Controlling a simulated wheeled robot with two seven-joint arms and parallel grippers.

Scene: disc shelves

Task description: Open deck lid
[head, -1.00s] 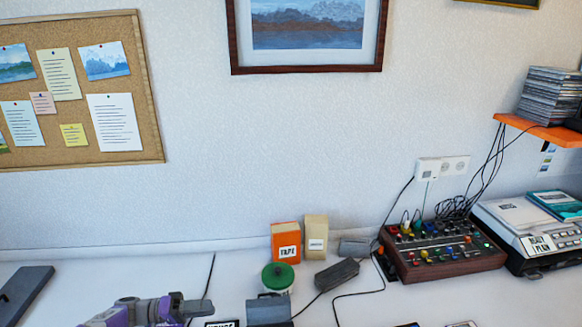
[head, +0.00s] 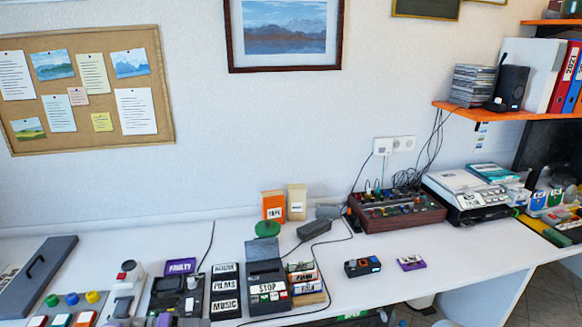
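A dark grey device with a STOP label (head: 268,289) stands on the white desk at lower middle. A grey panel (head: 264,249) rises at its back. Left of it is a black machine (head: 177,296) with a purple FAULTY box (head: 180,266) behind it. I cannot tell for sure which is the deck, or make out its lid. Purple and grey parts of my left gripper (head: 150,321) show at the bottom edge, in front of the black machine. Its fingers are too cut off to tell open from shut. My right gripper is out of view.
Labelled boxes (head: 225,291) stand between the two machines. A mixer (head: 397,210) and a printer-like machine (head: 468,197) stand at the back right. Two small devices, one black (head: 362,266) and one purple (head: 411,263), lie on the right. Bare desk surrounds them.

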